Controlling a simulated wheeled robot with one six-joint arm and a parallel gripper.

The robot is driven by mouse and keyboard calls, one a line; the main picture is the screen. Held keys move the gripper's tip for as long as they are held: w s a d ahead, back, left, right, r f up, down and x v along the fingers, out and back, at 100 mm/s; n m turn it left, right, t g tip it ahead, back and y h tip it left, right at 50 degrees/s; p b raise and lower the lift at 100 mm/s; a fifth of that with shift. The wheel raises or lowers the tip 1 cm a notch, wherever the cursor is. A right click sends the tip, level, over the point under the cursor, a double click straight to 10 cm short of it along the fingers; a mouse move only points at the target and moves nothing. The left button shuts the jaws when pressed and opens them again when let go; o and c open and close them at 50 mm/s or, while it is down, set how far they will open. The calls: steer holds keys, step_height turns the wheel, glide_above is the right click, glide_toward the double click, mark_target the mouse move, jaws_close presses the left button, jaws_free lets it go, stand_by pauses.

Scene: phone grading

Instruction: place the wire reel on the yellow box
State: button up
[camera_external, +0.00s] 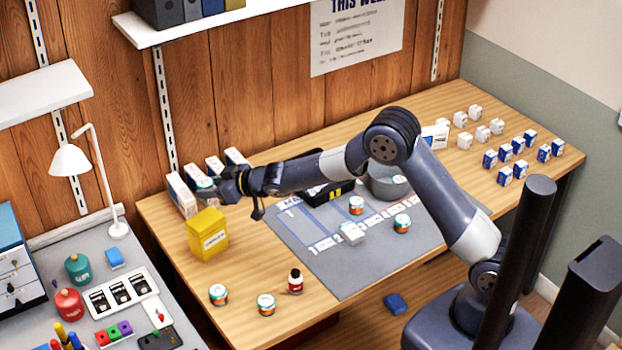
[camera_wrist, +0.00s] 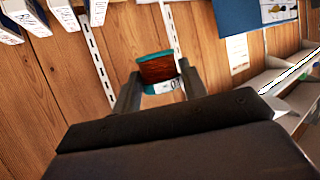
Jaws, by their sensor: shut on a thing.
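My gripper (camera_external: 215,184) is shut on the wire reel, a small teal-rimmed reel with a copper-brown middle and a white label. In the wrist view the reel (camera_wrist: 158,70) sits between the two fingertips (camera_wrist: 160,88). In the external view only a little of the reel (camera_external: 204,183) shows past the gripper. The yellow box (camera_external: 207,236) stands upright at the left of the wooden table, with a pale label on its front. In that view my gripper is above and slightly right of the box's top, apart from it. The box is not visible in the wrist view.
White boxes (camera_external: 181,195) stand behind the yellow box, close to my gripper.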

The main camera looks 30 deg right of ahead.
steer(key=w+d+p, duration=0.1)
steer(key=w+d, duration=0.1)
glide_above(220, 216)
step_height(220, 216, down, 5)
steer(key=shift+r, duration=0.15)
steer(key=shift+f+p, duration=0.45)
steer(key=shift+f, duration=1.95)
steer(key=shift+f, duration=0.2)
steer(key=o, duration=1.1)
steer(key=shift+c, duration=0.2)
